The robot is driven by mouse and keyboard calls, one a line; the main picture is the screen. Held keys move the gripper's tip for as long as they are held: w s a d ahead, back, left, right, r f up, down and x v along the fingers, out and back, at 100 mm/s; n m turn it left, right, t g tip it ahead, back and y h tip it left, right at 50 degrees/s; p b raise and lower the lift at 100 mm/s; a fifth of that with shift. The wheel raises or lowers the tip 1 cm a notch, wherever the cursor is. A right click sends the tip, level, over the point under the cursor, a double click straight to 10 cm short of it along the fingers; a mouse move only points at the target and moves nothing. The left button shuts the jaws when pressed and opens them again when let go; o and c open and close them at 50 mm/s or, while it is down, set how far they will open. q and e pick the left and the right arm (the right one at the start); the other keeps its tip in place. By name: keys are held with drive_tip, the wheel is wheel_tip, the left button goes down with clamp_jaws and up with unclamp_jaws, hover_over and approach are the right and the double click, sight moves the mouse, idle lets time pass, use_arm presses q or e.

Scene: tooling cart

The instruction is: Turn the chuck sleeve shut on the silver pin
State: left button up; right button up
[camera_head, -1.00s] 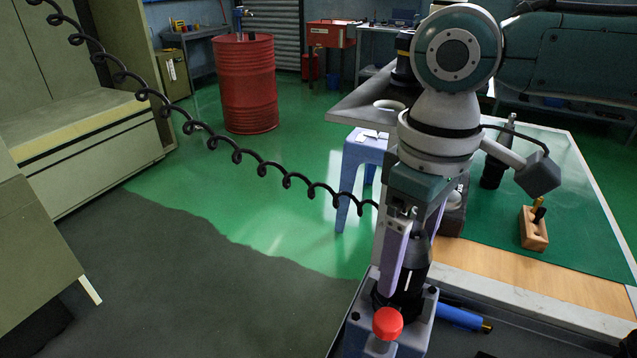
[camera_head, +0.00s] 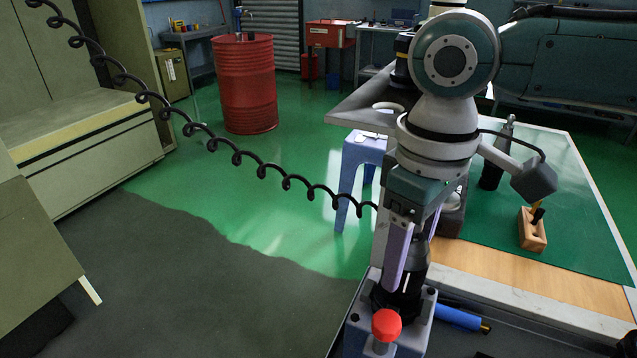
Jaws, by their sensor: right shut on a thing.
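The dark chuck sleeve (camera_head: 417,264) stands upright in a grey holder (camera_head: 419,320) with a red knob (camera_head: 386,325) at its front. My right gripper (camera_head: 408,272) points down over the chuck, its pale lilac fingers on either side of the sleeve and shut on it. A short white mark shows on the chuck between the fingers. I cannot make out the silver pin; the gripper and the chuck may hide it. My left gripper is not in view.
A blue-handled tool (camera_head: 461,318) lies right of the holder. A wooden block (camera_head: 531,230) with upright tools stands on the green mat (camera_head: 575,235). A black coiled cable (camera_head: 237,158) hangs across the left. A blue stool (camera_head: 357,160) stands behind the cart.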

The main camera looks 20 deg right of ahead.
drive_tip(key=m+p, duration=0.2)
drive_tip(key=p, duration=0.1)
drive_tip(key=m+p, duration=0.2)
drive_tip(key=p, duration=0.1)
drive_tip(key=m+p, duration=0.3)
drive_tip(key=shift+s+r, duration=0.1)
drive_tip(key=shift+r, duration=0.15)
drive_tip(key=shift+f+m+p, duration=0.1)
drive_tip(key=shift+m+p, duration=0.7)
drive_tip(key=shift+m, duration=0.3)
drive_tip(key=shift+f+m+p, duration=0.1)
drive_tip(key=shift+m+p, duration=0.45)
drive_tip(key=shift+m, duration=0.45)
drive_tip(key=o, duration=1.4)
drive_tip(key=shift+c, duration=0.2)
drive_tip(key=shift+r+p, duration=0.3)
drive_tip(key=shift+r, duration=0.15)
wheel_tip(320, 180, up, 9)
drive_tip(key=shift+p, duration=0.85)
